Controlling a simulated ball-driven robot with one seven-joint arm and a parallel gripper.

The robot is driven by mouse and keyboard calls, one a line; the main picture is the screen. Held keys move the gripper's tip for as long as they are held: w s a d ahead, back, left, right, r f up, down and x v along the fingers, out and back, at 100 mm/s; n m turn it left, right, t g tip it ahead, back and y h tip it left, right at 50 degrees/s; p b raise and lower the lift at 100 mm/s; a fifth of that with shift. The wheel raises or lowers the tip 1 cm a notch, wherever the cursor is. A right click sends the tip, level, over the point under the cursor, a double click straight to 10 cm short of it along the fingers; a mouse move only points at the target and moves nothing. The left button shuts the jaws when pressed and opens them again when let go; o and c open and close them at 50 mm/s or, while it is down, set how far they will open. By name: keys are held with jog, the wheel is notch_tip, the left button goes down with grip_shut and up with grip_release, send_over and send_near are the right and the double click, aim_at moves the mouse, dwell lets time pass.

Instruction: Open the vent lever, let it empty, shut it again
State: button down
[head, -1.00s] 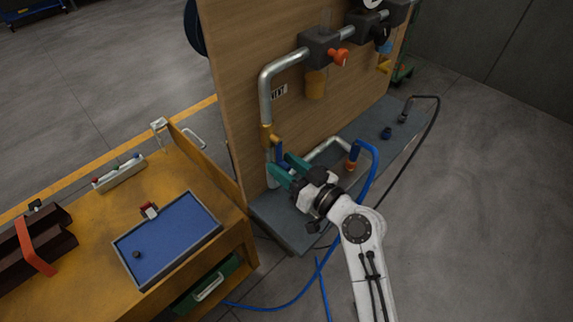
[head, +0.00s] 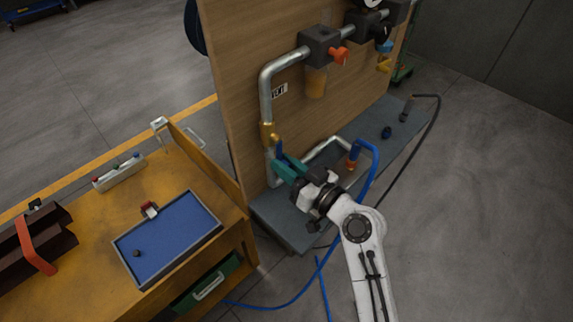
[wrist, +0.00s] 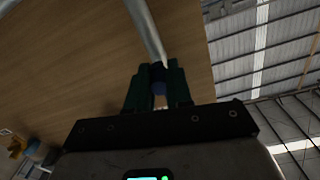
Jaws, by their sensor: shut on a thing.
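The vent valve (head: 268,133) is a brass fitting low on the grey vertical pipe, below a VENT label (head: 279,90). Its blue lever (head: 279,149) points downward beside the pipe. My gripper (head: 284,168) is shut on the lever's lower part, with its green fingers close together. In the wrist view the fingers (wrist: 158,88) stand on both sides of the blue lever end (wrist: 159,88). The fingers hide most of the lever's lower end.
The wooden panel (head: 240,85) stands right behind the lever. A grey base shelf (head: 275,222) runs under the pipes. A blue hose (head: 374,165) loops just right of my gripper. A yellow bench (head: 90,275) with a blue tray (head: 170,238) stands at left.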

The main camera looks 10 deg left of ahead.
jog(key=shift+w+d+f+n+b, duration=0.1)
jog(key=shift+w+d+n+b, duration=0.25)
jog(key=shift+b, duration=0.7)
jog(key=w+d+r+n+b, duration=0.1)
jog(key=w+r+n+b, duration=0.1)
jog(key=n+b, duration=0.6)
jog(key=w+d+r+n+b, duration=0.2)
jog(key=r+n+b, duration=0.3)
jog(key=b, duration=1.4)
jog(key=shift+w+d+n+b, duration=0.3)
jog(key=shift+n+b, duration=0.1)
jog(key=shift+n, duration=1.75)
jog(key=shift+r, duration=0.15)
jog(key=c, duration=1.3)
grip_release()
jog(key=shift+o, duration=1.2)
jog(key=shift+a+f, duration=0.1)
jog(key=shift+f, duration=0.1)
